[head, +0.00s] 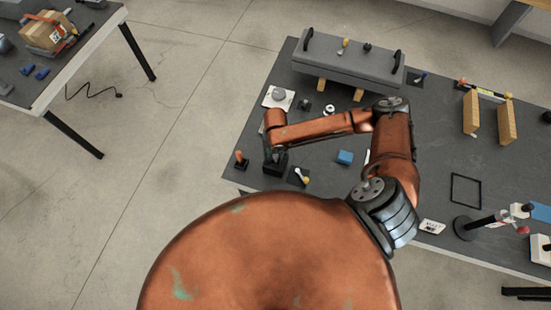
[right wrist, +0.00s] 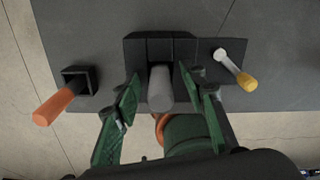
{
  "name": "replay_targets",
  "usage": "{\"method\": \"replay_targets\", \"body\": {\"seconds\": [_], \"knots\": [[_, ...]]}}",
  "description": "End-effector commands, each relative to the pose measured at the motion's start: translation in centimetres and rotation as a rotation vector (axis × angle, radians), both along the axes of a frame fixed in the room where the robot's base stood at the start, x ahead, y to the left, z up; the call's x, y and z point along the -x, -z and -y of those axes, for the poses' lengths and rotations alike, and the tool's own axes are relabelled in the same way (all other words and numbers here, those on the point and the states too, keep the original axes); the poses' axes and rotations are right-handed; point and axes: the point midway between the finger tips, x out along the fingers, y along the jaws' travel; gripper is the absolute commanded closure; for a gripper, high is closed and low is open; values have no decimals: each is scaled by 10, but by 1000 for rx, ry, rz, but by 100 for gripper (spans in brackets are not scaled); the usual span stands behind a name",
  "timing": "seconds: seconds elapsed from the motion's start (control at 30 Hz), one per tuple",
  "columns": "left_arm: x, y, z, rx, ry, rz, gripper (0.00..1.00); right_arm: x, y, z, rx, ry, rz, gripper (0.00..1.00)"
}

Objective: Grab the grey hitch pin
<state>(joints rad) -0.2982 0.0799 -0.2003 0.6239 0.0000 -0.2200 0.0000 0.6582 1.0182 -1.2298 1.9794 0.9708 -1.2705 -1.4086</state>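The grey hitch pin appears to be the grey cylinder (right wrist: 160,88) standing in a black block-shaped holder (right wrist: 160,48) in the right wrist view. My right gripper (right wrist: 167,88) is open, with its green fingers on either side of the pin and a gap on each side. In the head view my right gripper (head: 272,146) is over the black holder (head: 281,168) near the table's left front corner. The pin itself cannot be made out there. My left gripper is not in view.
An orange-handled piece (right wrist: 55,107) in a black socket stands left of the holder. A yellow-tipped pin (right wrist: 237,71) on a dark plate lies right of it. A blue block (head: 345,157) and a long grey case (head: 348,62) are on the same table (head: 325,205).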

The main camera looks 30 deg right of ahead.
Motion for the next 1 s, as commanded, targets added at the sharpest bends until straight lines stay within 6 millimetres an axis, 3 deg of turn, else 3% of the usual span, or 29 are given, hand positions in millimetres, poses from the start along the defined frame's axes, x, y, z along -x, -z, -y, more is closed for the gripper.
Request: {"method": "replay_targets", "body": {"seconds": [0.23, 0.77, 1.0], "knots": [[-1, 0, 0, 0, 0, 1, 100, 0, 1, 0, 0, 0, 0, 63], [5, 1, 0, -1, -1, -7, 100, 0, 1, 0, 0, 0, 0, 99], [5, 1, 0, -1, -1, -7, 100, 0, 1, 0, 1, 0, 1, 100]]}}
